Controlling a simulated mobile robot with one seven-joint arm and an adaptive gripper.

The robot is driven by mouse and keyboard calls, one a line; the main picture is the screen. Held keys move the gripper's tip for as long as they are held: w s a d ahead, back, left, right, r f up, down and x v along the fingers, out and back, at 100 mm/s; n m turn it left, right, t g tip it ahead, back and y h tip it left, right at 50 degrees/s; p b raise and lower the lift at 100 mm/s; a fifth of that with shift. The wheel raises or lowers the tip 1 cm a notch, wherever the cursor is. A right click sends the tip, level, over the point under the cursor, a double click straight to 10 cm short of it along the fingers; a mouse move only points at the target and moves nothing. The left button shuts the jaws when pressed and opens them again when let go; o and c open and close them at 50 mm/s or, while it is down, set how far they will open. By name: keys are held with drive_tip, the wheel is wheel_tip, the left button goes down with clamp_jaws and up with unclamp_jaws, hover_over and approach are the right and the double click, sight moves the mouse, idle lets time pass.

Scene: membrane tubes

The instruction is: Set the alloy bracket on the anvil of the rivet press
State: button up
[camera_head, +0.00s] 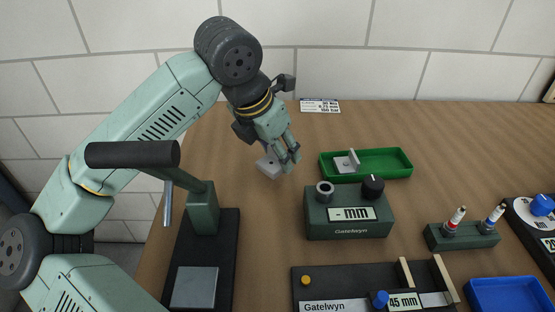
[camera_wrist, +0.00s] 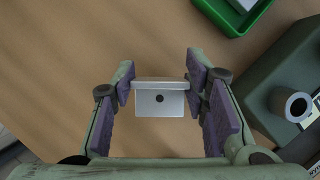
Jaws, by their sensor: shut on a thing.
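My gripper (camera_head: 280,156) is shut on a silver-grey angled bracket (camera_head: 268,168) and holds it above the table, behind and to the right of the rivet press. In the wrist view the bracket (camera_wrist: 160,103) sits between the two purple finger pads of my gripper (camera_wrist: 165,92); its flat plate with one dark hole faces the camera. The rivet press stands at the left front, with a green column (camera_head: 203,210), a dark cylindrical top and a thin rod hanging down. Its anvil, a grey square plate (camera_head: 195,288), is bare.
A green tray (camera_head: 392,170) holds another pale bracket (camera_head: 342,165). A green gauge box (camera_head: 348,226) reading "- mm" stands right of the press. A black fixture (camera_head: 340,280), a marker holder (camera_head: 462,238) and a blue tray (camera_head: 510,292) lie farther right. Table between press and gauge is clear.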

sight(276, 159)
drive_tip(key=shift+f, duration=1.4)
drive_tip(key=shift+f, duration=0.25)
drive_tip(key=o, duration=1.1)
drive_tip(key=shift+r, duration=0.1)
drive_tip(key=shift+o, duration=0.2)
drive_tip(key=shift+r, duration=0.35)
drive_tip(key=b+v, duration=0.1)
drive_tip(key=v, duration=1)
drive_tip(key=shift+s+a+r, duration=0.15)
drive_tip(key=shift+s+r, duration=0.05)
drive_tip(key=shift+r, duration=0.05)
